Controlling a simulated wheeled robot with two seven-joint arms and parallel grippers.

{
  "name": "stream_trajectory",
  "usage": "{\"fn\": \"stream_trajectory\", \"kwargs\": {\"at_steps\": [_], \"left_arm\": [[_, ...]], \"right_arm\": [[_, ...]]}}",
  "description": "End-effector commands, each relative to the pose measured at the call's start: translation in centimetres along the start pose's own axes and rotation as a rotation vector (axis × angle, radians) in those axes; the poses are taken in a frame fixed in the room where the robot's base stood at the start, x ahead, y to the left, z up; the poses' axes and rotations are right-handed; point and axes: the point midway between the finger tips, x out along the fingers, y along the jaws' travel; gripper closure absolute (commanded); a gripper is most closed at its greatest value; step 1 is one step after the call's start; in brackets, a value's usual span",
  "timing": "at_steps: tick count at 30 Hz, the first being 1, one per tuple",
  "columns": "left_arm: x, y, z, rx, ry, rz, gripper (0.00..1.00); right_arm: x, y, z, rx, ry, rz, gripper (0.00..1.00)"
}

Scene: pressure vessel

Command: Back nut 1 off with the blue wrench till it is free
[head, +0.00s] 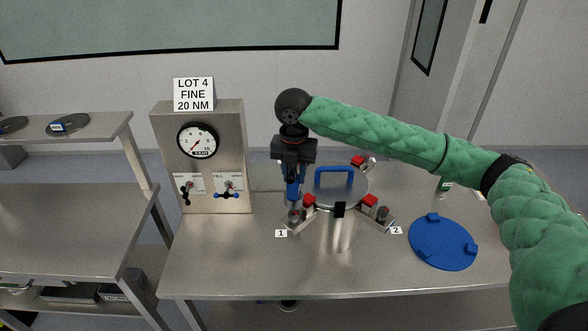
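The pressure vessel (341,228) stands on the steel table with a round lid (328,187) and a blue handle (334,169). Nut 1 (294,216) sits on the clamp arm at the vessel's front left, beside the label "1" (281,233). My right gripper (293,172) points down above nut 1, its arm coming from the right. It appears shut on the blue wrench (293,191), which stands upright with its lower end over or at nut 1. I cannot tell whether the nut still has thread engaged. My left gripper is not in view.
A panel box (225,150) with a gauge (198,140), levers and a "LOT 4 FINE 20 NM" sign (193,94) stands left of the vessel. A blue notched disc (442,242) lies at right, near label "2" (396,230). The table's front left is clear.

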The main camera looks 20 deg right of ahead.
Motion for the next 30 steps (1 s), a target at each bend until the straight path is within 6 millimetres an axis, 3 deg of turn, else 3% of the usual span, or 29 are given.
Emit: {"fn": "stream_trajectory", "kwargs": {"at_steps": [30], "left_arm": [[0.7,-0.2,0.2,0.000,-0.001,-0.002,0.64]], "right_arm": [[5.0,0.0,0.0,0.001,-0.001,0.002,1.00]]}}
